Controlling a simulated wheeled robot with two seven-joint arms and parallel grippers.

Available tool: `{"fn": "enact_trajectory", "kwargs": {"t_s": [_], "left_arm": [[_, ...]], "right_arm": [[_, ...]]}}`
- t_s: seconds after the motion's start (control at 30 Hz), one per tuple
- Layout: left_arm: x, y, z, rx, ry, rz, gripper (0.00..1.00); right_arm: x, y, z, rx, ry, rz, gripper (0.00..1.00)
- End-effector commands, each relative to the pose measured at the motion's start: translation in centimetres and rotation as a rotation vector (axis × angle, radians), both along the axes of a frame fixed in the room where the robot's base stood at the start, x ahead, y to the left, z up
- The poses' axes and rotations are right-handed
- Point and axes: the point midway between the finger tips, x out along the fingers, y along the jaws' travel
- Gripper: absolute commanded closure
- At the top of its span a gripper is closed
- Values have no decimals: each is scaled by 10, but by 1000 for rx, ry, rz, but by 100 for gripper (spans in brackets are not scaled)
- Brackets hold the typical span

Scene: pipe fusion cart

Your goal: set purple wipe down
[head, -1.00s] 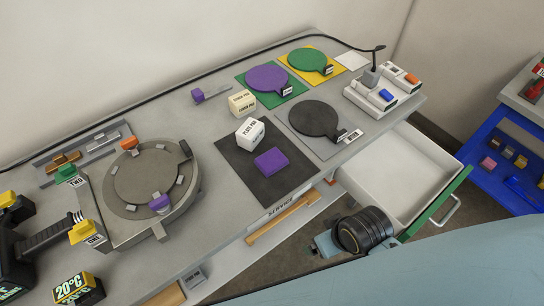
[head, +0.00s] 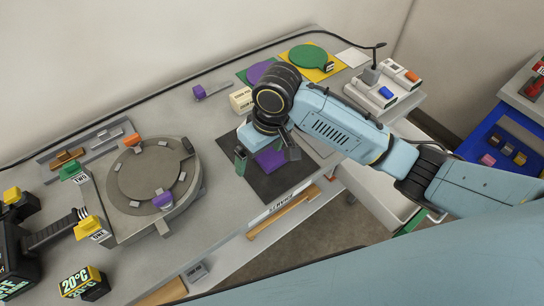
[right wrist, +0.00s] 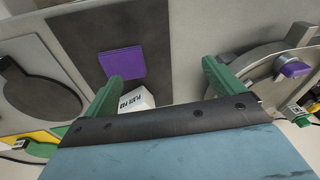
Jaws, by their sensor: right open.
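The purple wipe (head: 270,160) is a flat purple square lying on the dark grey mat (head: 262,188) in the head view, partly covered by my right gripper. The right wrist view shows the whole wipe (right wrist: 122,64) flat on the dark mat, with nothing on it. My right gripper (head: 266,155) hangs over the mat at the wipe. Its two green fingers are spread wide, and nothing is between them in the right wrist view (right wrist: 160,88). I cannot tell its exact height above the mat. My left gripper is not in view.
A round turntable fixture (head: 150,180) stands to the left. Purple and green discs (head: 308,57) lie behind.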

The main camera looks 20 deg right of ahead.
Motion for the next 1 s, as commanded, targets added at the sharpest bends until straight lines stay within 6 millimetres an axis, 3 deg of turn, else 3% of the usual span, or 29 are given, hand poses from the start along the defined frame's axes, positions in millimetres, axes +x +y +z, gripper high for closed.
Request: {"fn": "enact_trajectory", "kwargs": {"t_s": [0.03,0.13,0.3,0.4,0.8,1.0], "left_arm": [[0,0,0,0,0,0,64],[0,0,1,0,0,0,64],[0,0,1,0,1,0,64],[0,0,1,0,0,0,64],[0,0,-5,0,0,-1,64],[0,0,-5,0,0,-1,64]], "right_arm": [[15,-9,12,-40,4,-13,6],[32,-23,30,-98,31,-46,6],[49,-41,51,-159,58,-98,6],[53,-45,53,-173,66,-111,6],[53,-45,-13,-175,70,-113,6],[53,-44,-27,-175,67,-114,6]]}}
